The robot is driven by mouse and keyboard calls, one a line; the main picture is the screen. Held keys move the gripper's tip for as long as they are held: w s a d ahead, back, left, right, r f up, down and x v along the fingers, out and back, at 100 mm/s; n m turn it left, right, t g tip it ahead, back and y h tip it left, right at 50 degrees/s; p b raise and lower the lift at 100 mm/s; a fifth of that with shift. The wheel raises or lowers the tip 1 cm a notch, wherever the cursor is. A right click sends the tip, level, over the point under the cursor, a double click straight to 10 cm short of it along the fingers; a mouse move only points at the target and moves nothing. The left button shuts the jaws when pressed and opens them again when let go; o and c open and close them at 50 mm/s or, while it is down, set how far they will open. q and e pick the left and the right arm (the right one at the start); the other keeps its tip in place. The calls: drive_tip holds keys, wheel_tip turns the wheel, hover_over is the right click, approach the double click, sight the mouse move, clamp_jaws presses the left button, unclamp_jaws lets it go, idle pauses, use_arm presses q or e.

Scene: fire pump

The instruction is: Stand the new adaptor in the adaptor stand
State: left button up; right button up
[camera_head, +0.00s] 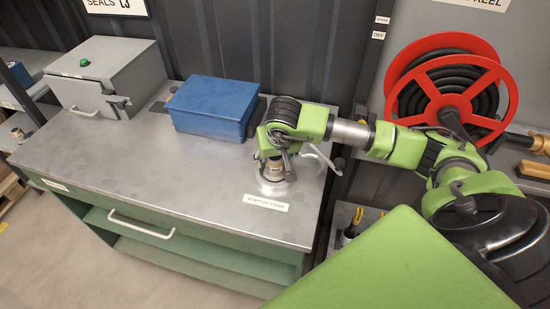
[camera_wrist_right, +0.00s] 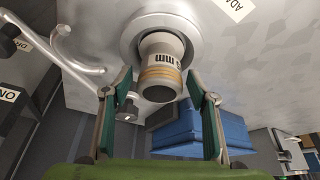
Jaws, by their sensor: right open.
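The adaptor (camera_head: 273,172), a short pale cylinder with an orange-tan band, a dark end and printed "MM" lettering, stands upright in the round metal adaptor stand (camera_head: 267,188) on the workbench. The right wrist view shows the adaptor (camera_wrist_right: 160,60) inside the pale ring of the stand (camera_wrist_right: 128,38). My right gripper (camera_wrist_right: 160,78) is open, with one finger on each side of the adaptor and a visible gap to it. In the head view my right gripper (camera_head: 277,156) is over the stand and partly hides the adaptor. My left gripper is not in view.
The stand's label (camera_head: 266,203) lies in front of it. A blue box (camera_head: 212,106) and a grey cabinet (camera_head: 105,75) with a green button are at the back of the workbench (camera_head: 150,160). A curved metal hook-like part (camera_head: 322,158) is close beside my gripper. A red hose reel (camera_head: 450,85) hangs right.

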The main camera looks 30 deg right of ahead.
drive_tip(key=shift+r, duration=0.25)
drive_tip(key=b+v, duration=0.2)
drive_tip(key=v, duration=0.9)
drive_tip(key=shift+s+r, duration=0.25)
drive_tip(key=shift+r, duration=0.1)
